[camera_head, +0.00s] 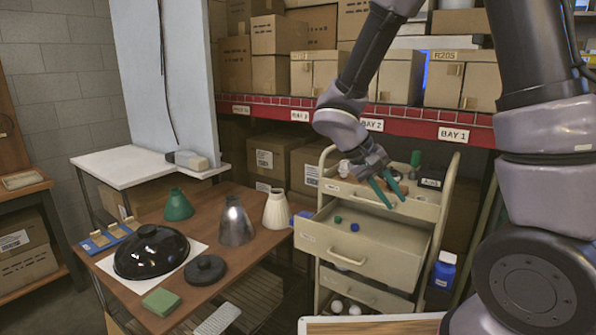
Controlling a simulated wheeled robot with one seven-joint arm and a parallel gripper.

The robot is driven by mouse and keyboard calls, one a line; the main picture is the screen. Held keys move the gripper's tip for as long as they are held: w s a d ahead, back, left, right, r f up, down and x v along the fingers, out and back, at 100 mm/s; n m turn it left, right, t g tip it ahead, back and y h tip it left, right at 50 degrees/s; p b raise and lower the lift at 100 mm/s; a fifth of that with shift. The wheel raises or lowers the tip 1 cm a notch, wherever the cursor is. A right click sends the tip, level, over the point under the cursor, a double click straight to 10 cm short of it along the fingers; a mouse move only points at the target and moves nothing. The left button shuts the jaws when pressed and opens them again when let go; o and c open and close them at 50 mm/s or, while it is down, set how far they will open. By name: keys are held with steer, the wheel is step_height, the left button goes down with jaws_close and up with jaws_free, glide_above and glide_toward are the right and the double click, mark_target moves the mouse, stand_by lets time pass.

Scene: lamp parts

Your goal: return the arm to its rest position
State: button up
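My gripper (397,201) is in front of and above the top of a beige cart (435,212). Its two green fingers point down and to the right, with a gap between them. Nothing shows between the fingers. My arm reaches in from the top right, with its forearm slanting down to the gripper. On the brown table (262,243) at left are a green shade (178,206), a silver shade (236,222), a cream shade (276,210), a black dome (151,252) on a white sheet and a black disc (205,270).
The cart's drawer (365,248) is pulled out, with small blue and green pieces inside. A green block (161,302) lies at the table's front. A blue bottle (444,271) stands right of the cart. Shelves with boxes (278,35) are behind.

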steer(key=s+d+r+m+t+y, duration=0.1)
steer(key=s+r+m+t+y, duration=0.1)
steer(key=r, duration=0.8)
steer(key=s+d+r+m+t+y, duration=0.2)
steer(key=s+r+t+y, duration=0.3)
steer(key=r, duration=0.5)
steer(key=shift+s+d+r+y, duration=0.3)
steer(key=shift+s+y, duration=0.2)
steer(key=shift+y, duration=0.7)
